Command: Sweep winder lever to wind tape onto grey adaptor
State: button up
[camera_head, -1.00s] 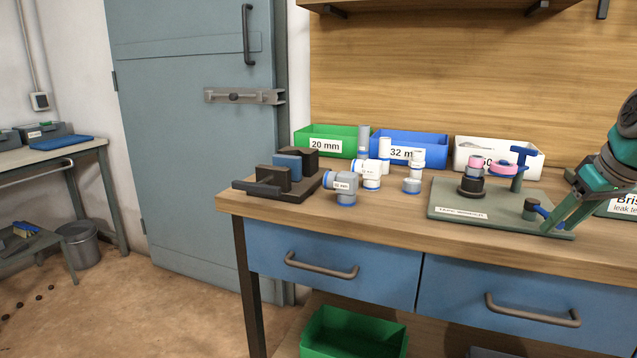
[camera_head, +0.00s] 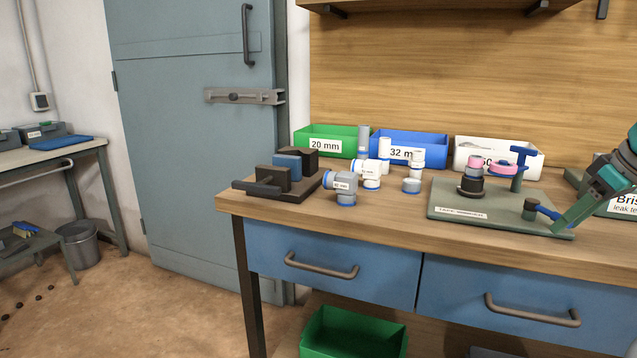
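The tape winder is a grey-green board (camera_head: 455,200) at the right of the bench. On it a dark round holder (camera_head: 471,187) carries the grey adaptor (camera_head: 474,173), upright, with a pink band of tape (camera_head: 475,161) near its top. A pink tape roll (camera_head: 502,168) sits beside it, by a post with a blue T-shaped top (camera_head: 522,151). The winder lever (camera_head: 547,212) is blue and sticks out rightward from a dark pivot (camera_head: 530,207). My gripper (camera_head: 559,227) points down-left, its tips at the lever's outer end. Contact and finger gap are unclear.
Green (camera_head: 320,132), blue (camera_head: 425,160) and white (camera_head: 470,143) bins line the bench's back. Several grey and white pipe fittings (camera_head: 343,186) stand mid-bench. A dark clamp fixture (camera_head: 268,190) sits at the left. The front bench strip is clear.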

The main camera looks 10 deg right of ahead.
jog(key=shift+d, duration=0.15)
jog(key=shift+d+r, duration=0.1)
jog(key=shift+d, duration=0.2)
jog(key=shift+w+d, duration=0.2)
jog(key=shift+a, duration=0.1)
jog(key=shift+s+a, duration=0.15)
jog(key=shift+a, duration=0.2)
jog(key=shift+s, duration=0.1)
